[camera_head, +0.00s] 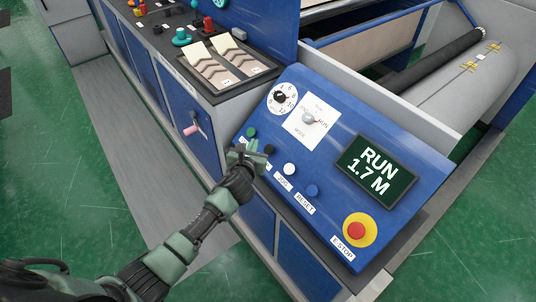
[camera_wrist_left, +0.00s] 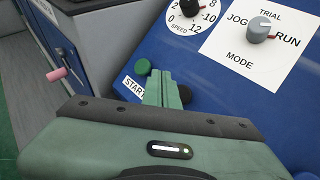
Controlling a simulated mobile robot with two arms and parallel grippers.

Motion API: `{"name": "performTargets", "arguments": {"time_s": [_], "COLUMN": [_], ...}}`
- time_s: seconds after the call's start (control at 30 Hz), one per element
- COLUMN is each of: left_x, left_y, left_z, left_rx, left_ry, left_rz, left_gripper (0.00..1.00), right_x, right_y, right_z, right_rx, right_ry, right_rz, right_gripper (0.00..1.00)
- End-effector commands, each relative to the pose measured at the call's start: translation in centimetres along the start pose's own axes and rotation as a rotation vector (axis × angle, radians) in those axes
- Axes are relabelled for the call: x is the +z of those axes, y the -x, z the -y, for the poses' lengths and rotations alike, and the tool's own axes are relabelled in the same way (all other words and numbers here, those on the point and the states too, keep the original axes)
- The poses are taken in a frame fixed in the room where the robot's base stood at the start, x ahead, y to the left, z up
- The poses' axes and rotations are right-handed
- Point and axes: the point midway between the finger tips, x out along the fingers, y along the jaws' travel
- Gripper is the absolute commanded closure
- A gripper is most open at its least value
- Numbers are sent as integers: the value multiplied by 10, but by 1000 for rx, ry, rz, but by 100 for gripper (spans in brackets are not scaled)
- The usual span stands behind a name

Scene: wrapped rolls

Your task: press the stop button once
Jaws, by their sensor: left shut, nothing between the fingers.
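The blue control panel (camera_head: 330,150) carries a row of buttons. A black button (camera_head: 269,148) sits between the green button (camera_head: 250,132) and the white JOG button (camera_head: 289,168); its label is not readable behind my gripper. My left gripper (camera_head: 249,150) is shut and empty, its fingertips beside the black button, over the panel's left edge. In the left wrist view the shut fingers (camera_wrist_left: 162,88) point between the green START button (camera_wrist_left: 143,67) and the dark button (camera_wrist_left: 185,94), which they partly cover. I cannot tell whether they touch. My right gripper is not in view.
A red E-STOP button (camera_head: 356,231) on a yellow ring sits at the lower right. A blue RESET button (camera_head: 312,190) is nearby. The display (camera_head: 376,171) reads RUN 1.7 M. The mode knob (camera_head: 308,118) and speed dial (camera_head: 281,97) are above the buttons.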

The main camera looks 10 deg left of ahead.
Motion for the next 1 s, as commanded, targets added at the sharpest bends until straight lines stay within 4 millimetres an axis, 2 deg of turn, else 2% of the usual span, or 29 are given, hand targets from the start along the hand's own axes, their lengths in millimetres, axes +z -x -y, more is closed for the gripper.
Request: {"name": "performTargets", "arguments": {"time_s": [0.03, 0.1, 0.33, 0.53, 1.0], "left_x": [-11, -15, -25, -28, -28], "left_y": [-8, -14, -31, -38, -39], "left_z": [4, 9, 21, 27, 28], "left_rx": [0, 0, 1, 1, 1], "left_ry": [2, 2, 0, 0, 0], "left_rz": [0, 1, 0, 0, -1], "left_gripper": [100, 100, 100, 100, 100], "right_x": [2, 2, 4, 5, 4], "right_y": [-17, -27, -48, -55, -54], "right_z": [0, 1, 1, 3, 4], "right_rx": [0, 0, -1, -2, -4], "right_ry": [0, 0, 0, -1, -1], "right_rz": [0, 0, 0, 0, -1], "right_gripper": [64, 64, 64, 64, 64]}}
